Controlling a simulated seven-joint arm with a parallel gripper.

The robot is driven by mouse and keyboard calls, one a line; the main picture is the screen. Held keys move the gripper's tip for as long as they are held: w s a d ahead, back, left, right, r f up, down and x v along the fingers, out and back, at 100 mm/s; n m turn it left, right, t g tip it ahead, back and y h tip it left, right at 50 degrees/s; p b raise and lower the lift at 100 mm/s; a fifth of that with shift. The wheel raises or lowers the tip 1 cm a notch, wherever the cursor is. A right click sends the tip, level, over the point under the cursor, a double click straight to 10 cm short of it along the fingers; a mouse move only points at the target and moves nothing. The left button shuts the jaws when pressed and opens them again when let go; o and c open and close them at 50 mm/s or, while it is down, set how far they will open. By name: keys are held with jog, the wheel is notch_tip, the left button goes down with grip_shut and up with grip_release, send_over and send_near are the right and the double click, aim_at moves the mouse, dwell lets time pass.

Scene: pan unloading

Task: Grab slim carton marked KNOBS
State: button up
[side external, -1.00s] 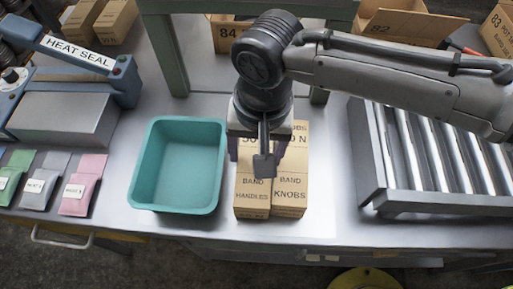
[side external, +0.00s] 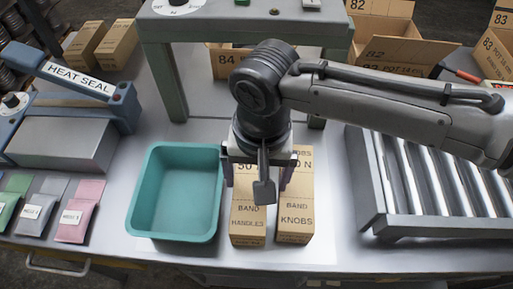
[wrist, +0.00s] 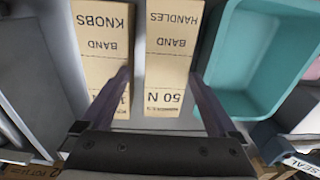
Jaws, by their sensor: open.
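In the wrist view the KNOBS carton (wrist: 102,45) is on the left and the HANDLES carton (wrist: 171,50) is in the middle. My gripper (side external: 257,182) is open above the cartons. In the wrist view its fingers (wrist: 160,78) lie to either side of the HANDLES carton, one overlapping the near right edge of KNOBS. Whether either finger touches a carton is unclear.
An empty teal tray (side external: 133,222) stands left of the cartons. A roller conveyor (side external: 400,228) is to the right. A grey frame (side external: 166,75) stands behind. The heat sealer (side external: 75,80) and several pouches (side external: 75,228) are at far left. Bench in front of the cartons is clear.

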notch_tip(320, 180, up, 12)
jog(key=shift+s+d, duration=0.2)
jog(key=shift+s, duration=0.1)
jog(key=shift+f, duration=0.1)
